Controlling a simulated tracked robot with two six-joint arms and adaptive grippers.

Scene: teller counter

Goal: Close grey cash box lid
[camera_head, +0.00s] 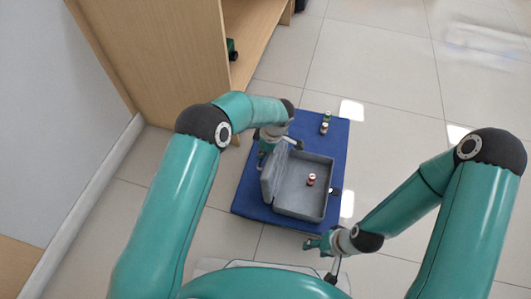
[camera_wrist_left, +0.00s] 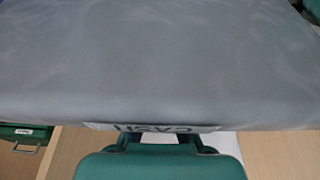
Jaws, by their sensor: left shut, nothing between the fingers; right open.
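The grey cash box (camera_head: 300,208) sits on a blue-topped platform (camera_head: 255,211). Its lid (camera_head: 270,181) stands open on the box's left side, roughly upright. A small red-topped item (camera_head: 311,180) lies inside the box. My left gripper (camera_head: 265,158) is shut and empty, at the far outer side of the lid; contact is unclear. In the left wrist view the lid's grey face (camera_wrist_left: 160,60) fills the upper part, with a "CASH" label (camera_wrist_left: 165,127) upside down above my left gripper (camera_wrist_left: 160,155). My right gripper (camera_head: 313,244) is open, in front of the platform.
Two small items, a green one (camera_head: 327,116) and a brownish one (camera_head: 324,128), stand on the platform's far part. A wooden cabinet (camera_head: 160,50) rises at the back left. The tiled floor on the right is largely clear.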

